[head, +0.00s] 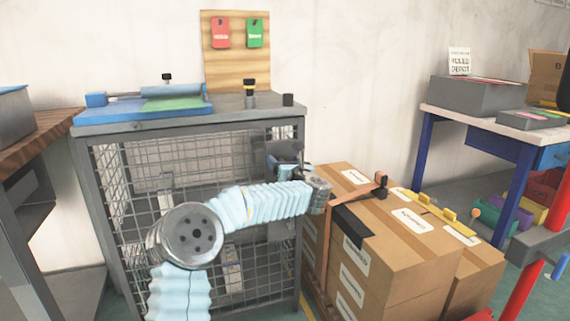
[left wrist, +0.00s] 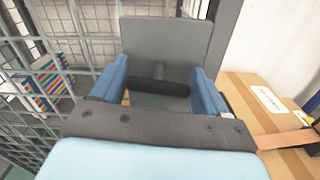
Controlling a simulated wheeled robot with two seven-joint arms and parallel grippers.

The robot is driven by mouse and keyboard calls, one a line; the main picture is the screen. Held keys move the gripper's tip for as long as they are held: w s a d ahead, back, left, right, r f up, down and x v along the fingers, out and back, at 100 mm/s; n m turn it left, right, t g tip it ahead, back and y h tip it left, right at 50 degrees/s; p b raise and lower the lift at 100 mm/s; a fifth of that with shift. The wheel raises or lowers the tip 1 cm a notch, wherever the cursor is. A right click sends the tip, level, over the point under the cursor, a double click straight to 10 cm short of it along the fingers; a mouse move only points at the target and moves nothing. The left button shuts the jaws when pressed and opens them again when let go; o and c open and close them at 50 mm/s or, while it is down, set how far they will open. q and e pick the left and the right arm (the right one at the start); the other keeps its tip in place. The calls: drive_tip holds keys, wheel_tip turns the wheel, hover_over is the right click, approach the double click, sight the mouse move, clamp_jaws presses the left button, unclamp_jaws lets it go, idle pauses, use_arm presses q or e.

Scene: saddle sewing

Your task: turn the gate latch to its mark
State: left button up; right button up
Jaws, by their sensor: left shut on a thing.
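The gate latch shows in the left wrist view as a dark bar handle (left wrist: 160,88) on a short round stem in front of a grey plate (left wrist: 165,42). The bar lies roughly level across the picture. My left gripper (left wrist: 158,80) has its blue fingers at the two ends of the bar and is shut on it. In the head view my left gripper (head: 284,164) is at the right front edge of the mesh cage (head: 180,160), where it and the arm hide most of the latch. I cannot make out the mark. My right gripper is not in view.
Stacked cardboard boxes (head: 410,240) stand close to the right of the cage and my forearm. The cage top (head: 240,115) carries a blue mat, a roller and small stamps. A blue-legged table (head: 425,150) is at the right, a wooden bench (head: 40,135) at the left.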

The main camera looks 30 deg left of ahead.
use_arm(q)
drive_tip(key=m, duration=0.3)
drive_tip(key=shift+m+b, duration=0.3)
drive_tip(key=m, duration=0.3)
drive_tip(key=shift+w+d+m, duration=0.1)
drive_tip(key=shift+m, duration=0.3)
drive_tip(key=m+p, duration=0.2)
drive_tip(key=m, duration=0.3)
drive_tip(key=shift+f, duration=0.1)
drive_tip(key=shift+f+m+p, duration=0.15)
drive_tip(key=shift+m+p, duration=0.65)
drive_tip(key=shift+m, duration=0.7)
drive_tip(key=o, duration=1)
drive_tip(key=shift+c, duration=0.2)
drive_tip(key=shift+d, duration=0.1)
